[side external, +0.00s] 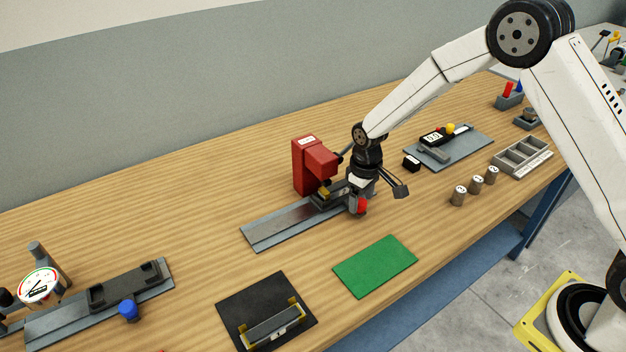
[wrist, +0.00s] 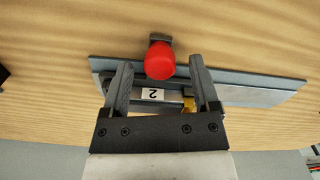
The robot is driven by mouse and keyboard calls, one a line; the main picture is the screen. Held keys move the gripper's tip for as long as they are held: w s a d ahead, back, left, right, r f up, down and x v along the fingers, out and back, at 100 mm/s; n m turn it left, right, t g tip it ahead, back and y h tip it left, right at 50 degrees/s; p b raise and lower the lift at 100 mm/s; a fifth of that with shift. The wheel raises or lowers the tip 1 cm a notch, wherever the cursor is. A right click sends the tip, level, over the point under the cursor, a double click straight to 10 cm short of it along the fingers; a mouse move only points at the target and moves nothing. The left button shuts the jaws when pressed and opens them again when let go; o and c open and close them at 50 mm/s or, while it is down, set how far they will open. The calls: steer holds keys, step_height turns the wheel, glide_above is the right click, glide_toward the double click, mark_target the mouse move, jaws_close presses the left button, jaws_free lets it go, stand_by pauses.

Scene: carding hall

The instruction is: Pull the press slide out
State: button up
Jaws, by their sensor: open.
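The red press (side external: 306,168) stands on a long grey metal rail (side external: 275,224) in the middle of the bench. The dark press slide (side external: 322,199) is on the rail beside the press body. Its red knob (side external: 361,206) sticks out on the near side; it also shows in the wrist view (wrist: 160,61). A white label with a 2 (wrist: 152,94) and a brass-coloured part show behind it. My gripper (wrist: 160,66) is open over the slide, with a finger on each side of the knob in the wrist view. I cannot tell whether either finger touches it.
A green mat (side external: 375,266) and a black mat (side external: 262,325) with a holder lie in front. A gauge fixture (side external: 95,305) stands at left. A plate with a display (side external: 470,150), several numbered cylinders (side external: 477,184) and a grey divided tray (side external: 522,157) are at right.

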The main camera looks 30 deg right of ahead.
steer(key=shift+f, duration=0.8)
jaws_close()
stand_by(1.0)
